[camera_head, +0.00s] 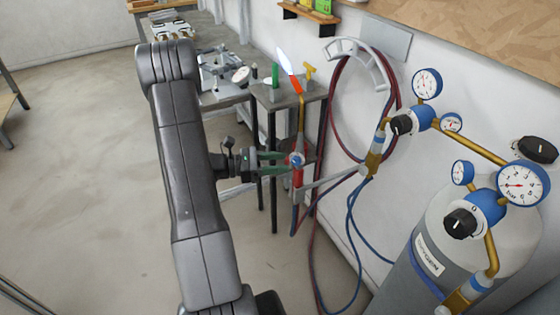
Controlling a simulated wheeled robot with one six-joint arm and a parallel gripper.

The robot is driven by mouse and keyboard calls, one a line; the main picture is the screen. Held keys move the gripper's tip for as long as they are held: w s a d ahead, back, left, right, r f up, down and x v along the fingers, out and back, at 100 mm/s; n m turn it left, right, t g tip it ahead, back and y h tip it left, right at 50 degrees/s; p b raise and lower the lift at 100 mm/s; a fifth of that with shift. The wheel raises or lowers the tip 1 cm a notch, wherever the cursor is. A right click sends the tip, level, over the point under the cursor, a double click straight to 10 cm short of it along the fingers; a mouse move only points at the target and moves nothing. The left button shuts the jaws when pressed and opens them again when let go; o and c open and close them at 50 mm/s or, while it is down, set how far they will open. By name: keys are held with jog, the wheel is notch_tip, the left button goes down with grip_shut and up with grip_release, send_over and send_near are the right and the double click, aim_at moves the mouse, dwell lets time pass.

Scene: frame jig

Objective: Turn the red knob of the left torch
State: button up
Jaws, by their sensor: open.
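A torch (297,180) with a red body and a brass neck stands upright in a holder, just right of my gripper. A pale flame shows at its tip, above an orange glowing part. I make out only this one torch. My gripper (286,163) has green fingers and is open.
A grey bracket arm (330,185) runs right from the torch. Red and blue hoses hang from a wall hook (358,52). Gas cylinders (440,265) with gauges stand at the right. A small table (285,92) is behind the torch.

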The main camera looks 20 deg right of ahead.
jog(key=shift+s+d, duration=0.15)
jog(key=shift+d, duration=0.35)
jog(key=c, duration=1)
jog(key=shift+f+b, duration=0.1)
jog(key=shift+b, duration=0.2)
jog(key=m+b, duration=0.2)
jog(key=m+g+h+b, duration=0.1)
jog(key=b, duration=0.1)
jog(key=m+b, duration=0.2)
jog(key=b, duration=0.1)
jog(key=shift+f+m+g+h, duration=0.25)
jog(key=shift+m+g+h, duration=0.05)
jog(key=shift+r, duration=0.1)
